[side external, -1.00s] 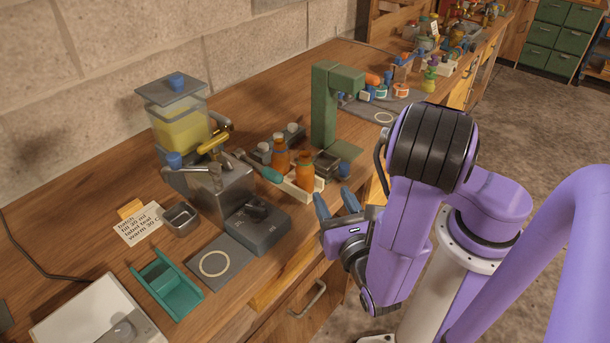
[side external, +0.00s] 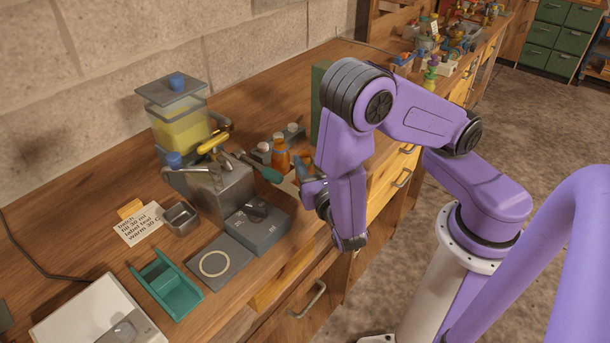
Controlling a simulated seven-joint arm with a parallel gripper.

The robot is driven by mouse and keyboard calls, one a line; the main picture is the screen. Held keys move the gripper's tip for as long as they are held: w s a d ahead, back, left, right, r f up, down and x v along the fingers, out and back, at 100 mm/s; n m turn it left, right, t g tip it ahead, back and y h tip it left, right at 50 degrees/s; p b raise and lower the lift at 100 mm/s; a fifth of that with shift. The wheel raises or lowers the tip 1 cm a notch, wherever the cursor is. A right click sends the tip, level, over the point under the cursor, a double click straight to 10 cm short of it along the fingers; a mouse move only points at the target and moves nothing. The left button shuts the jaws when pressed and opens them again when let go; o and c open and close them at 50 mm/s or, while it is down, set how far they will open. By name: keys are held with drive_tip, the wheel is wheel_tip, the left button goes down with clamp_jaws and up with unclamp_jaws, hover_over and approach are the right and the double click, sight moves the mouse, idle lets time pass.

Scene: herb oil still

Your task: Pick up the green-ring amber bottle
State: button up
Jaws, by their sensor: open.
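An amber bottle (side external: 281,157) stands upright in the middle of the bench. A second amber bottle, nearer the bench's front edge, is now mostly hidden behind my gripper and arm. I cannot make out a green ring on either. My gripper (side external: 303,175) is open, with its blue fingers at the spot where the second bottle stands. I cannot tell whether the fingers are around it or beside it, or touching it.
A teal-handled tool (side external: 268,174) lies just left of my gripper. A dark grey box (side external: 258,226) and a grey metal block (side external: 222,188) stand to the left. A green post (side external: 319,105) rises behind my arm. The front left bench holds a teal tray (side external: 165,283).

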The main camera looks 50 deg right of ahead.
drive_tip(key=shift+x, duration=2.7)
drive_tip(key=shift+f, duration=0.15)
clamp_jaws()
